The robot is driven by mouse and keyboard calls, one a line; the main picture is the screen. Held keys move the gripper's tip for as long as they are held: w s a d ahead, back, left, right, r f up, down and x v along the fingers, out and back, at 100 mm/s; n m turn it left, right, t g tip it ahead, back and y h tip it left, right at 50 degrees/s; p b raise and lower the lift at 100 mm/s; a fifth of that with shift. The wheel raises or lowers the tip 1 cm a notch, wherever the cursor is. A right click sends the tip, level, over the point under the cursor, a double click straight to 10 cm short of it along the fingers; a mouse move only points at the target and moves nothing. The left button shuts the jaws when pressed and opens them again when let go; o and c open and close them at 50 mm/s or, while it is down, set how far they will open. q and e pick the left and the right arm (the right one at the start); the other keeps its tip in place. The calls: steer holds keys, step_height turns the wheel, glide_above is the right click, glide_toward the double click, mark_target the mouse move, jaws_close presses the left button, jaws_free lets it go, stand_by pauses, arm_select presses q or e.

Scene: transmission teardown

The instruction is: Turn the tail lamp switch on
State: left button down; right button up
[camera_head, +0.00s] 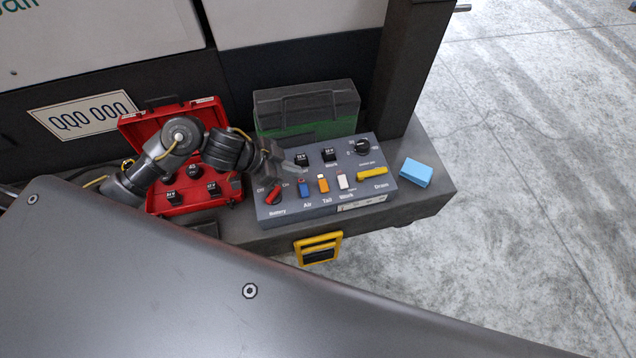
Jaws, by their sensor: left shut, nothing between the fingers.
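The grey-blue control panel (325,204) sits on the dark ledge, with a row of coloured switches. The orange switch (323,184) stands above the label "Tail". Whether it is on or off I cannot tell. A blue switch (304,188) above "Air" is on its left and a white switch (343,181) is on its right. My left gripper (298,168) is shut and empty over the panel's left part, above and behind the blue switch, apart from the orange one in the picture. My right gripper is not in view.
A red switch (272,196) and a yellow handle (372,174) flank the row. A dial (362,147) is at the back right. An open red case (165,207) stands left, a dark green-grey case (330,106) behind, and a blue block (416,173) right.

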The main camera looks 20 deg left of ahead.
arm_select(q)
glide_above(328, 187)
steer(key=s+a, duration=0.2)
steer(key=f, duration=0.6)
steer(key=shift+w+a+f, duration=0.15)
steer(key=shift+w+f, duration=0.1)
steer(key=shift+f, duration=0.15)
step_height(328, 187, down, 2)
steer(key=shift+a+f, duration=0.1)
steer(key=shift+f, duration=0.85)
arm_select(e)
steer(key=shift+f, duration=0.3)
arm_select(q)
steer(key=shift+b, duration=0.3)
